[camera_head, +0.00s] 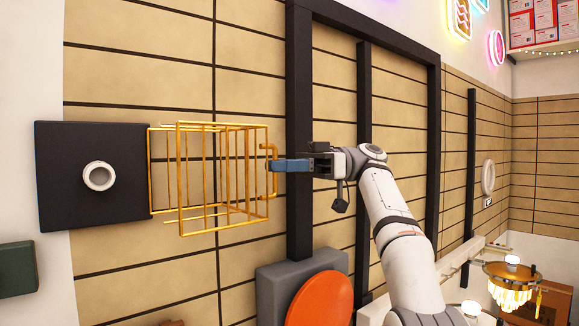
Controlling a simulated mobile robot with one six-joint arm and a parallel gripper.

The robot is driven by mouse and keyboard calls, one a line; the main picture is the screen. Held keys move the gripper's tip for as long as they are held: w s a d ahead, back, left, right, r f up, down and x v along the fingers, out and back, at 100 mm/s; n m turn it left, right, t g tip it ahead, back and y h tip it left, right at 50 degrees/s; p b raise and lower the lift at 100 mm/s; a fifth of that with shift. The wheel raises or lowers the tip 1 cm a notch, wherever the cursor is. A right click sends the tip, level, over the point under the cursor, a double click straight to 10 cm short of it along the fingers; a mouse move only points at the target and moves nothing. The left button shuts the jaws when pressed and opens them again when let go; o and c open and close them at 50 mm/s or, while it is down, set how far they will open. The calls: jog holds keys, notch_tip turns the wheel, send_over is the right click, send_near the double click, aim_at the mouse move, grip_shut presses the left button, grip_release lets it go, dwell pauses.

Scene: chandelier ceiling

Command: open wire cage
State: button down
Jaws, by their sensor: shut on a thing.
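The yellow wire cage (222,127) is on the wall at the left of the head view. Its left side meets the right edge of a black square plate (60,150). The cage stands to the right of the plate, clear of the pale round ring (100,176) at the plate's middle. A yellow handle (274,150) is on the cage's right side. My gripper (275,165) comes from the right and is shut on this handle. The blue fingers hide part of the handle.
Dark upright beams (300,130) stand on the tan slatted wall behind my gripper. Below are a grey block (270,290) and an orange disc (322,300). A chandelier (510,285) hangs at the lower right. A dark green box (17,268) is at the lower left.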

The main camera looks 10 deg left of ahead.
jog(key=shift+a, duration=0.15)
jog(key=c, duration=1.7)
grip_release()
jog(key=shift+s+a+f, duration=0.1)
jog(key=shift+a, duration=0.5)
jog(key=shift+o, duration=0.9)
jog(key=shift+d, duration=0.4)
jog(key=shift+a, duration=0.15)
